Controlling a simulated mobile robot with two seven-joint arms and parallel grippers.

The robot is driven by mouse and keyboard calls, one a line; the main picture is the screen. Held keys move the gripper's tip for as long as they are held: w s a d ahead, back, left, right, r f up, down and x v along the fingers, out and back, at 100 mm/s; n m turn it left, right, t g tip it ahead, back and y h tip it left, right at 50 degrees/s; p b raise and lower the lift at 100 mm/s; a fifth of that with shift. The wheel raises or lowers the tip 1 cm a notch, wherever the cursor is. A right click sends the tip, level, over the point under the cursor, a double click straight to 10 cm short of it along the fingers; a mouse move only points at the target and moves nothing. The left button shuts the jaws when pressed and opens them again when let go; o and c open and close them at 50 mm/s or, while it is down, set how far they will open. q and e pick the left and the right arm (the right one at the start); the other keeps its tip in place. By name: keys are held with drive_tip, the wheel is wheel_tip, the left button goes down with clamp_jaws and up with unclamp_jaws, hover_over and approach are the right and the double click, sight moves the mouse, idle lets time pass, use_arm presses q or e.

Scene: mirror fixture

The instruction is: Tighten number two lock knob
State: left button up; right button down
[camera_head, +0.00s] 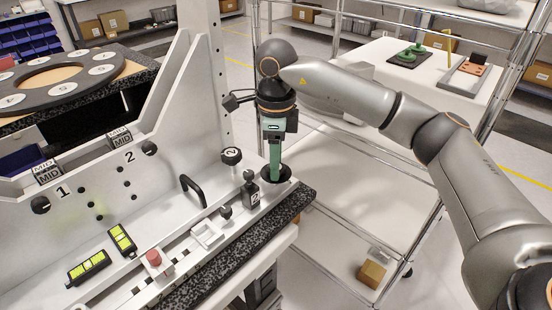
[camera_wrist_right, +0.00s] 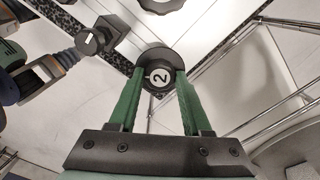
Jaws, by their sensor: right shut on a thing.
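My right gripper (camera_head: 275,172) points down at the right front corner of the fixture. Its green fingers are shut on a black round knob (camera_wrist_right: 152,60), with a white disc marked 2 on its top in the right wrist view. One finger lies on each side of this knob. In the head view the fingers mostly hide it, and a dark round base (camera_head: 287,174) shows around them. Another black knob marked 2 (camera_head: 231,156) stands on the fixture to the left of the gripper. My left gripper is in neither view.
A black block with a dial (camera_head: 251,192) and a black handle (camera_head: 193,191) stand left of the gripper. Two green levels (camera_head: 88,267) and a red button (camera_head: 153,257) sit farther left. A wire rack (camera_head: 360,190) stands at the right.

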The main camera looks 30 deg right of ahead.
drive_tip(key=m, duration=0.6)
drive_tip(key=m+p, duration=0.1)
drive_tip(key=m, duration=0.5)
drive_tip(key=shift+m, duration=0.4)
drive_tip(key=m+p, duration=0.1)
drive_tip(key=m, duration=0.5)
drive_tip(key=m+p, duration=0.1)
drive_tip(key=m, duration=0.5)
drive_tip(key=shift+c, duration=1.7)
unclamp_jaws()
wheel_tip(320, 180, up, 13)
drive_tip(key=shift+f+p, duration=0.2)
drive_tip(key=shift+p, duration=0.2)
